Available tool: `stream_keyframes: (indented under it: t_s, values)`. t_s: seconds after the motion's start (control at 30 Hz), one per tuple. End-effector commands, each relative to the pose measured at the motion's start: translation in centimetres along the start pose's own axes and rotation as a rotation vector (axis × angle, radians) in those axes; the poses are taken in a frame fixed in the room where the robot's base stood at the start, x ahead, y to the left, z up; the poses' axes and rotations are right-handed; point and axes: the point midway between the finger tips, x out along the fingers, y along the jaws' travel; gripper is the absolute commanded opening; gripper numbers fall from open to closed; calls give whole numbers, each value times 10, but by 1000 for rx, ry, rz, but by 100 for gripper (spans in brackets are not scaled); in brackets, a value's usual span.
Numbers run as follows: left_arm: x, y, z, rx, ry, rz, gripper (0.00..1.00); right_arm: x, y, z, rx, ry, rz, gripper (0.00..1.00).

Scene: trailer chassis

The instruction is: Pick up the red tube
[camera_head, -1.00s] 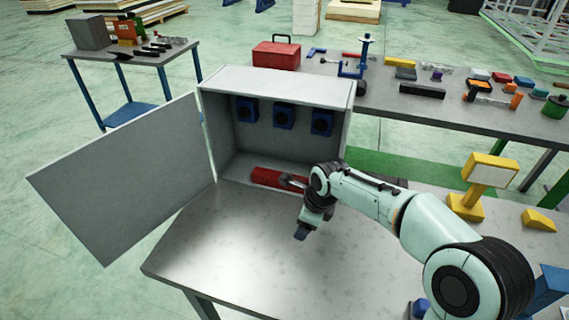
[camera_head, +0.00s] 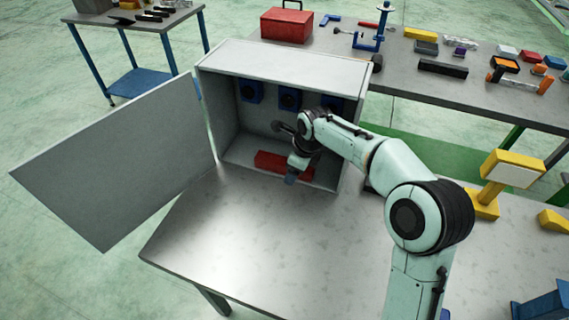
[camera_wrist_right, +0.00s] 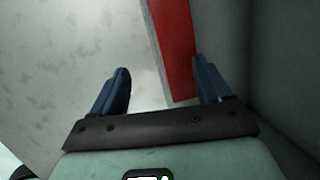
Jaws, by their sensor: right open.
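The red tube (camera_head: 266,161) lies on the floor of the open grey cabinet (camera_head: 300,58), and my right gripper hides part of it. My right gripper (camera_head: 291,178) points down at the front of the cabinet, at the tube's right part. In the right wrist view the gripper (camera_wrist_right: 161,86) is open, with two blue fingers apart. The red tube (camera_wrist_right: 174,45) reaches in from the top, and its near end shows between the fingers, closer to the right one. No grip on it shows. My left gripper is not in view.
The cabinet door (camera_head: 115,170) stands open to the left. The metal table (camera_head: 240,235) is clear in front. A yellow stand (camera_head: 495,183) is at the right. A back table holds a red toolbox (camera_head: 287,22).

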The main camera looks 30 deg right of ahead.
Motion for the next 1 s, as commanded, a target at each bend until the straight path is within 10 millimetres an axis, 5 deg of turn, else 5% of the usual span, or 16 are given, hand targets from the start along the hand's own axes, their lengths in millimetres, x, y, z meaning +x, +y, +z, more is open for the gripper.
stream_keyframes:
  t_s: [0.33,0.53,0.83,1.0]
  values:
    - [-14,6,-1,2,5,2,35,12,-21,36,1,0,1,78]
    - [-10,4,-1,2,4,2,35,39,-20,35,1,1,2,78]
    - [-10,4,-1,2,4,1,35,42,-20,35,0,0,0,78]
    - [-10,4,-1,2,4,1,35,42,-20,35,1,0,0,22]
